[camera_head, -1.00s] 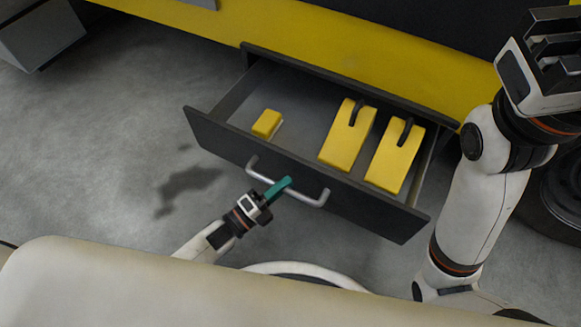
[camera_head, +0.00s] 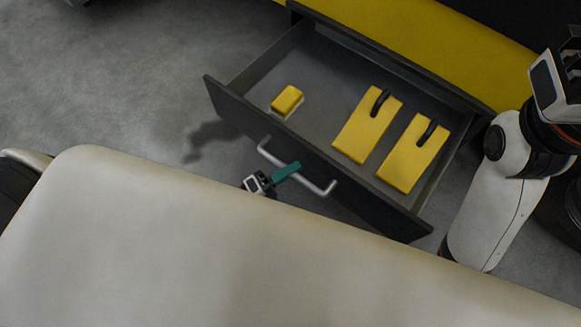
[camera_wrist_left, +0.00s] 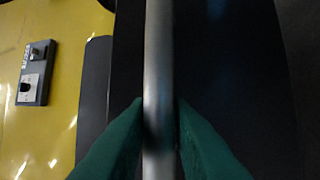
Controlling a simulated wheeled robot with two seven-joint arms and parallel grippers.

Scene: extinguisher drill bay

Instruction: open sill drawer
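The sill drawer (camera_head: 375,205) is dark grey and stands well out from the yellow sill (camera_head: 420,42), open at the top. Its silver bar handle (camera_head: 316,184) is on the front face; it runs vertically through the left wrist view (camera_wrist_left: 159,60). My left gripper (camera_head: 287,171) has green fingers closed around the handle; in the left wrist view one finger lies against each side of the bar. My right gripper (camera_head: 568,75) is high at the right edge of the head view, partly cut off; its fingers cannot be made out.
Inside the drawer are a small yellow block (camera_head: 287,99) at the left and two yellow flat pieces with black handles (camera_head: 367,125) (camera_head: 413,152) at the right. My pale body fills the lower head view, close to the drawer front. Grey floor (camera_head: 130,90) is clear at left.

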